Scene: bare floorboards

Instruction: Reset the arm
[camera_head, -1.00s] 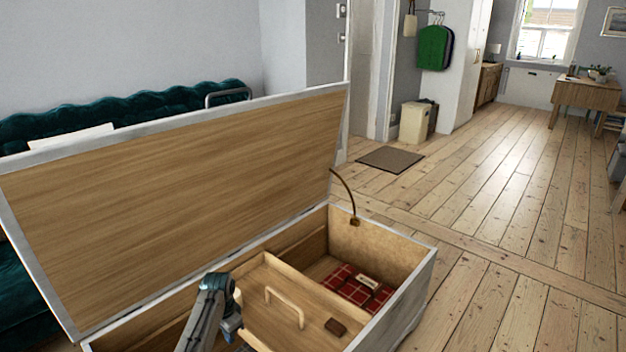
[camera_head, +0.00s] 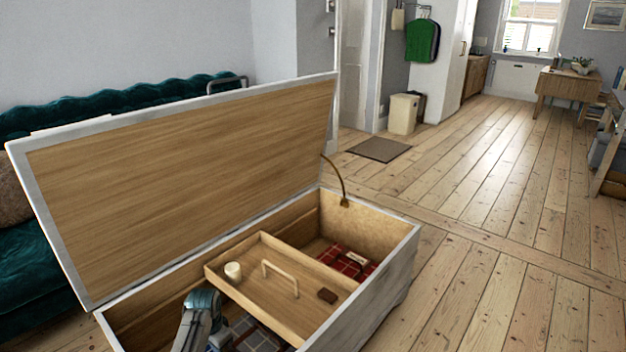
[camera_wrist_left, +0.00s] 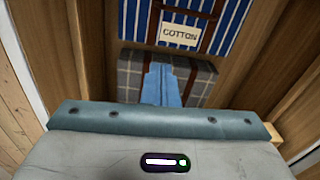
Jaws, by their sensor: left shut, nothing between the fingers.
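My left arm (camera_head: 197,318) comes up from the bottom of the head view and reaches into the open wooden chest (camera_head: 375,288). In the left wrist view my left gripper (camera_wrist_left: 160,84) is shut and empty, its blue fingers together. It appears over a grey plaid folded cloth (camera_wrist_left: 205,75) inside the chest; I cannot tell whether it touches it. A blue striped bundle with a COTTON label (camera_wrist_left: 178,34) lies beyond it. My right gripper is in neither view.
A red checked cloth (camera_head: 342,262) lies beyond. The raised lid (camera_head: 190,170) stands before a green sofa (camera_head: 130,98).

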